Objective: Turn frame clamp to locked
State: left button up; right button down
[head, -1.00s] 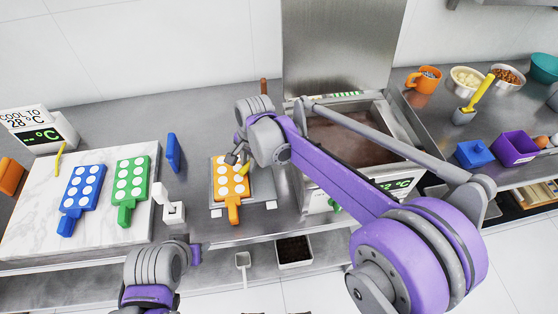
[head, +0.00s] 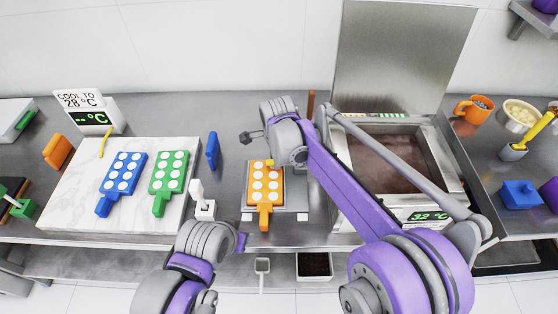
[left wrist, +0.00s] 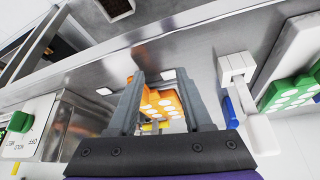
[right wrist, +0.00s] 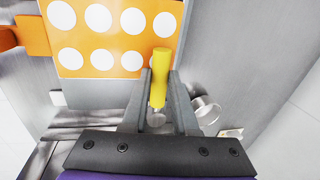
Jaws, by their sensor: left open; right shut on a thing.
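The orange mould (head: 266,187) with white round cavities lies on a grey metal plate in the head view. A small yellow handle (head: 269,162), seemingly the frame clamp, shows at its far end. In the right wrist view the yellow handle (right wrist: 160,78) stands at the mould's edge, between the fingers of my right gripper (right wrist: 160,85), which is shut on it. A silver stem shows below the handle. In the head view my right arm hides those fingers. My left gripper (left wrist: 165,82) is open and empty, its fingers framing the orange mould (left wrist: 160,100) at some distance.
A white lever (head: 198,190) stands left of the plate. Blue (head: 123,179) and green (head: 169,178) moulds lie on a marble slab (head: 120,222). A chocolate tank (head: 385,160) stands on the right, behind my right arm. A blue scraper (head: 212,150) stands near the slab.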

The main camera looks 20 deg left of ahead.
jog(key=shift+w+m, duration=0.15)
jog(key=shift+m, duration=0.15)
jog(key=c, duration=0.7)
grip_release()
pick_arm(q)
jog(key=shift+w+r, duration=0.1)
jog(key=shift+r, duration=0.2)
pick_arm(e)
jog(key=r, duration=0.3)
jog(key=s+r, duration=0.1)
jog(key=r, duration=0.3)
jog(key=s+r, duration=0.1)
jog(key=r, duration=0.2)
jog(key=shift+d+r, duration=0.2)
jog(key=shift+r, duration=0.15)
jog(key=shift+s+f, duration=0.1)
